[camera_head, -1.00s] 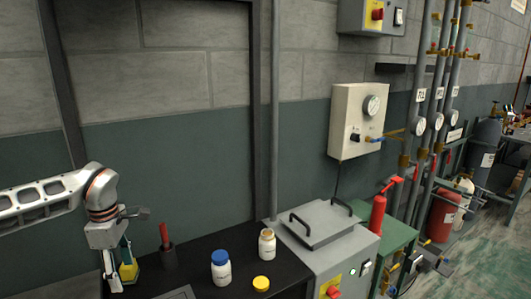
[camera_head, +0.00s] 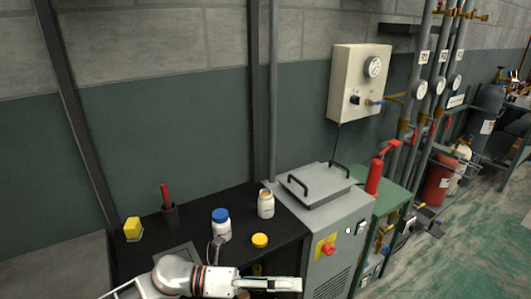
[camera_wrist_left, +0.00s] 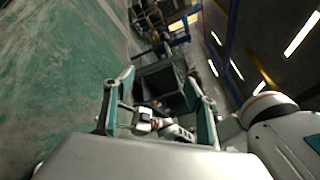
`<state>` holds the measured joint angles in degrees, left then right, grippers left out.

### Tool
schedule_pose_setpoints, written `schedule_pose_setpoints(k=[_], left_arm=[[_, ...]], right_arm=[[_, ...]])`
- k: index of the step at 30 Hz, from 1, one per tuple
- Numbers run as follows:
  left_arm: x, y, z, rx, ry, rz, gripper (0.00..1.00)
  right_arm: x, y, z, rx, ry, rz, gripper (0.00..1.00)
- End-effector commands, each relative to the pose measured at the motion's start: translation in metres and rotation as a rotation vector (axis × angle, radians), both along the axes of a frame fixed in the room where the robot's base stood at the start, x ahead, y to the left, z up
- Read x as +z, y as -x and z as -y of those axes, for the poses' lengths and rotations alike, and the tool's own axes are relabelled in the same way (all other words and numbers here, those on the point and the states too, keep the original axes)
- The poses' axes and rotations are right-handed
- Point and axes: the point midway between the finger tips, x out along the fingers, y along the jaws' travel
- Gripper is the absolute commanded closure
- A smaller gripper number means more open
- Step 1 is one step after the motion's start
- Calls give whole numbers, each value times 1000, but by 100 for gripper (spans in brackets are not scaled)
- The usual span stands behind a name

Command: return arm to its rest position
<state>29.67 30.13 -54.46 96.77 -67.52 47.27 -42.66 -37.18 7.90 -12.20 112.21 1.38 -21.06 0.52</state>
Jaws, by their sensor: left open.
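My left arm comes in along the bottom edge of the head view, in front of the black bench. My left gripper (camera_head: 282,284) points right there, low in front of the bench and the grey machine, clear of the bench items. In the left wrist view the gripper (camera_wrist_left: 162,95) has its two teal-padded fingers spread apart, with nothing held between them. A yellow block (camera_head: 133,229) stands on the bench at the left, well away from the gripper. My right gripper cannot be made out in either view.
The bench (camera_head: 190,235) holds a red-handled tool in a dark cup (camera_head: 169,214), a blue-capped jar (camera_head: 221,224), an open jar (camera_head: 265,204) and a yellow lid (camera_head: 260,240).

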Motion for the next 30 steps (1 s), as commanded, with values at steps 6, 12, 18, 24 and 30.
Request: schedule_pose_setpoints(k=[6, 12, 18, 24, 30], left_arm=[[15, -20, -7, 307, 335, -452, 44], [-24, -42, -61, 611, 592, -905, 44], [-113, -25, -139, 938, 816, -1371, 44], [-204, 36, -206, 1231, 988, -1753, 44], [-251, 88, -239, 1396, 1077, -1950, 44]], right_arm=[[0, 0, 1, 1, 2, -1, 60], [0, 0, 1, 1, 2, 0, 60], [3, -1, 1, 1, 1, 5, 60], [3, -2, 1, 1, 0, 6, 60], [3, -2, 1, 1, 0, 6, 60]])
